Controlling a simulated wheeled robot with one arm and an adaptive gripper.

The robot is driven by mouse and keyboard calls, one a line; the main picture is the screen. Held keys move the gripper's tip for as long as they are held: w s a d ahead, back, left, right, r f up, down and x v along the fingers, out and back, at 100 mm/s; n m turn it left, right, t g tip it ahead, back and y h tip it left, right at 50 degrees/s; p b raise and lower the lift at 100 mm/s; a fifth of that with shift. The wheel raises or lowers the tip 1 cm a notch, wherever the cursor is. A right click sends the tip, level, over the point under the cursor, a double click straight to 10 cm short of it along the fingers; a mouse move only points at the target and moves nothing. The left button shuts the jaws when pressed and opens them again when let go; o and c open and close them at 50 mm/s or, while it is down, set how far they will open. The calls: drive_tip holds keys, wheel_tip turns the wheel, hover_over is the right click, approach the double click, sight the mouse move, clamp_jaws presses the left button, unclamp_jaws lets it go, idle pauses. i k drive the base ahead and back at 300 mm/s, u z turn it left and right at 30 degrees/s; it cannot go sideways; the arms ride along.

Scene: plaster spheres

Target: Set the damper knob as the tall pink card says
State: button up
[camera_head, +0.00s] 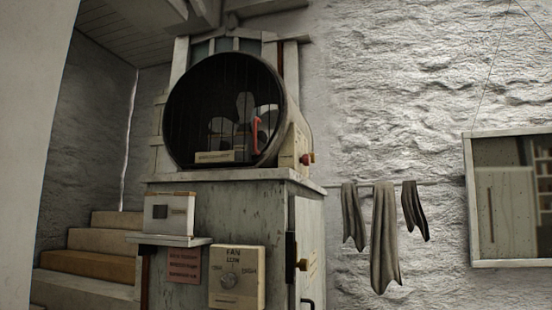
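A pinkish-red card (184,265) hangs on the front of the grey cabinet, under a small shelf. It has several lines of dark writing, too small to read. It looks nearly square. To its right, a cream control box (238,262) is marked with what looks like "FAN" and "LOW" at the top. A round grey knob (229,281) sits on its face; its pointing direction is unclear. No control clearly labelled as a damper shows. My gripper is not in view.
A big dark round-mouthed drum (222,112) stands on the cabinet (305,222), with a red knob (307,158) at its right side. A small white box (169,214) sits on the shelf (168,240). Cloths (384,235) hang right; steps (100,262) rise left.

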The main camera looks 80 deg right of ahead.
sight(305, 160)
drive_tip(key=k, duration=1)
drive_tip(key=z, duration=2.05)
drive_tip(key=i, duration=0.5)
drive_tip(key=z, duration=0.05)
drive_tip(key=k, duration=0.5)
drive_tip(key=z, duration=1.2)
drive_tip(key=i, duration=0.65)
drive_tip(key=z, duration=0.05)
